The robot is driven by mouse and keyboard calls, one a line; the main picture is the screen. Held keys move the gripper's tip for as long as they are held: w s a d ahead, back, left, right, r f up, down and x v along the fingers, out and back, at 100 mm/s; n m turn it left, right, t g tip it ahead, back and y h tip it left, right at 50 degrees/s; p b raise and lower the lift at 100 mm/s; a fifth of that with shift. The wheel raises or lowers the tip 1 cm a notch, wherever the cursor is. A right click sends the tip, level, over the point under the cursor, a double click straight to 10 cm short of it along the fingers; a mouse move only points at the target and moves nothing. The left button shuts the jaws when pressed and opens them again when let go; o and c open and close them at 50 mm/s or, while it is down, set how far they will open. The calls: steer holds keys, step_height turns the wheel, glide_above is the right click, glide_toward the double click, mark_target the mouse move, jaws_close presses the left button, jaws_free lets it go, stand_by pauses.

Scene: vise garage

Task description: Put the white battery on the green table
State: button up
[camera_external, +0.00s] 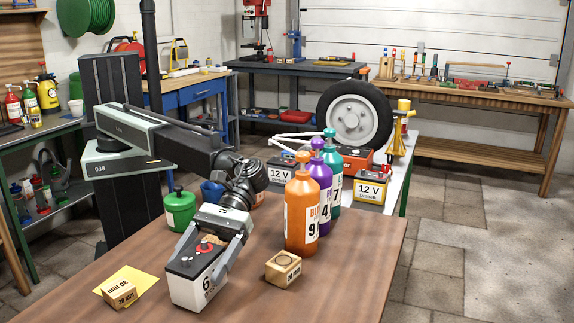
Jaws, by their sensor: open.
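The white battery (196,288), with a dark top, a red cap and the number 6 on its front, stands on the brown wooden table (335,290). My gripper (194,268) reaches down over it with its jaws open, one finger on each side of the battery. Whether the fingers touch it cannot be told. A table with a pale top and green legs (404,190) stands behind the brown table and bears two 12 V batteries and a wheel. A dark green workbench (40,131) stands at the left. Which of the two is the green table is unclear.
Orange (301,228), purple (317,157) and teal (335,190) bottles stand right of my gripper. A wooden block (283,269) sits right of the battery; another (120,293) lies on a yellow sheet at left. A green pot (180,212) stands behind. The front right tabletop is clear.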

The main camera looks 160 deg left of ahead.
mark_target(206, 241)
steer(key=r, duration=0.1)
steer(key=s+a+r+p, duration=0.1)
steer(key=p, duration=0.1)
steer(key=shift+s+a+r, duration=0.25)
steer(key=shift+r, duration=0.15)
step_height(206, 241, up, 5)
steer(key=p, duration=0.5)
steer(key=shift+r+p, duration=0.15)
steer(key=shift+p, duration=0.2)
steer(key=shift+o, duration=0.5)
